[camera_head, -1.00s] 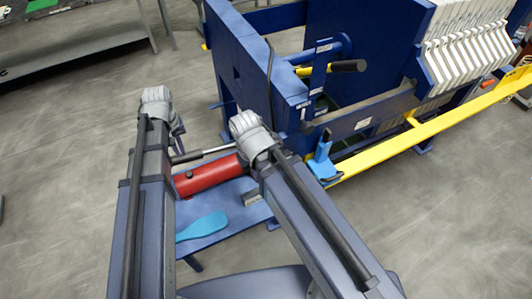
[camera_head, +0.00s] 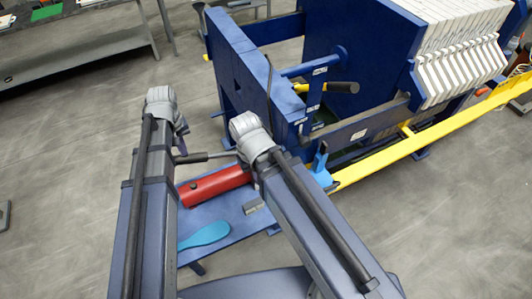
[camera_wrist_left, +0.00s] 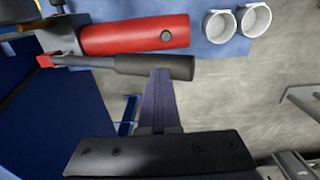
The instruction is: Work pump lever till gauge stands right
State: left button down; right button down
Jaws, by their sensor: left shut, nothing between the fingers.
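The pump lever (camera_head: 207,156) is a thin rod with a dark grip above the red pump cylinder (camera_head: 212,183). In the left wrist view its black grip (camera_wrist_left: 155,66) lies across the picture beside the red cylinder (camera_wrist_left: 130,36). My left gripper (camera_head: 182,128) is shut and empty at the grip end of the lever. In the left wrist view the closed fingers (camera_wrist_left: 160,75) overlap the grip's edge; I cannot tell whether they touch. My right arm (camera_head: 250,130) covers part of the pump; its gripper is hidden. I cannot make out a gauge.
The blue press frame (camera_head: 235,65) stands behind the pump, with white plates (camera_head: 455,60) and a yellow rail (camera_head: 430,143) to the right. A light-blue paddle (camera_head: 205,231) lies on the blue bench (camera_head: 230,234). Two white cups (camera_wrist_left: 219,25) show in the wrist view.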

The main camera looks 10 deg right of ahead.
aim_at(185, 162)
pick_arm(q)
jog(key=shift+a+f+b, duration=0.75)
jog(key=shift+f+b, duration=4.3)
jog(key=shift+b, duration=0.1)
jog(key=r+p, duration=0.3)
jog(key=d+r+p, duration=0.1)
jog(key=r+p, duration=0.6)
jog(key=shift+d+r, duration=0.15)
jog(key=shift+d, duration=0.1)
jog(key=shift+f, duration=0.3)
jog(key=f+b, duration=0.4)
jog(key=a+f+b, duration=0.1)
jog(key=f+b, duration=0.1)
jog(key=shift+s+f, duration=0.1)
jog(key=shift+s, duration=0.05)
jog(key=r+p, duration=0.4)
jog(key=d+r+p, duration=0.1)
jog(key=r+p, duration=0.1)
jog(key=shift+r, duration=0.4)
jog(key=shift+f, duration=0.15)
